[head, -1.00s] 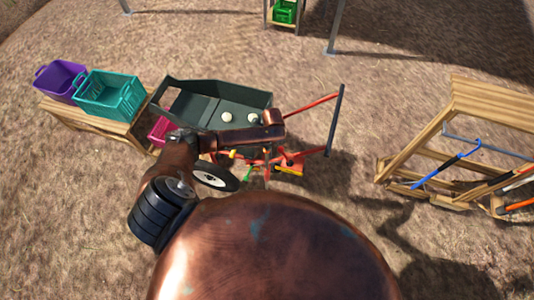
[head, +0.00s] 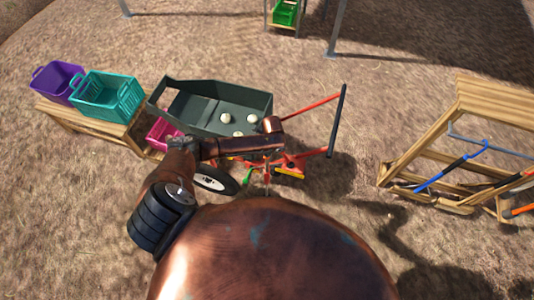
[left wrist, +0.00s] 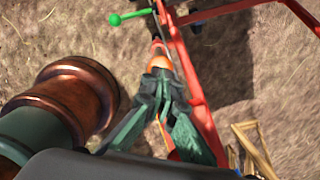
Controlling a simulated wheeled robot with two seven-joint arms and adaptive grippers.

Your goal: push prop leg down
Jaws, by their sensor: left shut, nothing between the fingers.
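The dark green hopper cart (head: 190,105) stands on the ground with a red frame and a wheel (head: 213,181). My left arm reaches across its near side, and its gripper points down by the red frame (left wrist: 184,55). In the left wrist view my left gripper (left wrist: 160,78) is shut and empty. Its fingertips are at an orange rounded part (left wrist: 160,62) beside the red frame; I cannot tell whether they touch. This part may belong to the prop leg, which I cannot clearly make out. A green knobbed lever (left wrist: 116,19) is nearby. My right gripper is not in view.
Three whitish onions (head: 226,118) lie in the hopper. A black handle bar (head: 337,120) sticks out right. Purple (head: 56,82) and teal (head: 107,95) crates stand on a wooden bench at left. A wooden rack (head: 490,100) is at right. Bare ground lies between cart and rack.

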